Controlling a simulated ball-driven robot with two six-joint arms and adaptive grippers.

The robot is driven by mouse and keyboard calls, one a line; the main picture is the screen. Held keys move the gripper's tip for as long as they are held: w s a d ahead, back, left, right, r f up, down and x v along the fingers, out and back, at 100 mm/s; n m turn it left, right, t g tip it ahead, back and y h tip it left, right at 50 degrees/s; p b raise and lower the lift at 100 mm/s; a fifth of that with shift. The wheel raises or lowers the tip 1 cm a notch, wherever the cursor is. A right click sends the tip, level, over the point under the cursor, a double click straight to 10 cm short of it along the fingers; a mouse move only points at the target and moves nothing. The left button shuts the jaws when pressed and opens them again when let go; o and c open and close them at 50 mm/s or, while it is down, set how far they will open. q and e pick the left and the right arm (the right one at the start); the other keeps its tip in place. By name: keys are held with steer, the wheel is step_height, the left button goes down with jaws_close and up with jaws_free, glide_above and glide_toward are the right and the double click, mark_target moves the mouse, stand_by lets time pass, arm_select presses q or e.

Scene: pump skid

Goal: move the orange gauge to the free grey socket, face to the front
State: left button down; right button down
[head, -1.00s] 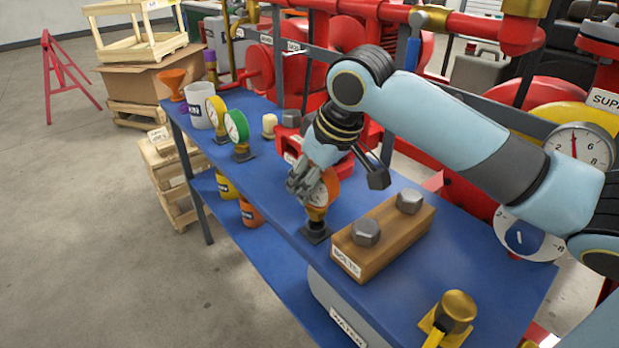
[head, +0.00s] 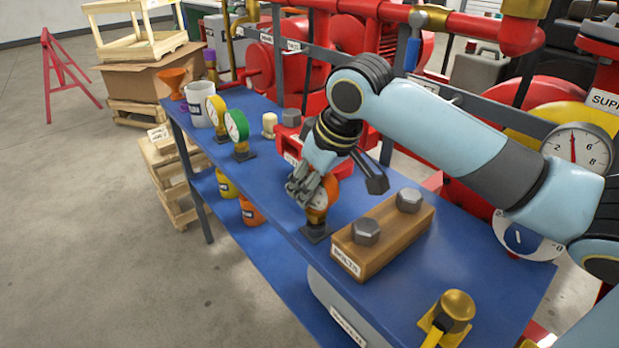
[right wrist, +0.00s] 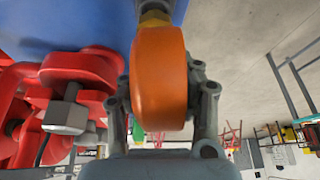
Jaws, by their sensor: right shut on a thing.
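The orange gauge (head: 329,190) stands upright above a dark grey socket (head: 315,233) near the bench's front edge. Its brass stem reaches down to the socket; I cannot tell whether it is fully seated. My right gripper (head: 306,190) is shut on the gauge's round body, and its fingers cover much of the face. A bit of pale face shows toward the bench's front edge. In the right wrist view the orange housing (right wrist: 160,80) sits between the fingers, with brass above it. No empty socket is clearly visible. My left gripper is out of view.
A green gauge (head: 237,127) and a yellow gauge (head: 216,112) stand in sockets to the left. A wooden block with bolts (head: 385,238) is close on the right. Red pump parts (head: 292,150) lie behind. A brass-topped item (head: 455,308) is at the near right.

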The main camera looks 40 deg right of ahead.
mark_target(331, 181)
steer(key=shift+f, duration=1.15)
steer(key=c, duration=0.8)
jaws_free()
steer(key=shift+c, duration=0.2)
steer(key=shift+s+r, duration=0.1)
steer(key=shift+r, duration=0.2)
steer(key=v, duration=1.1)
steer(key=shift+s+a+r, duration=0.1)
steer(key=shift+s+r, duration=0.05)
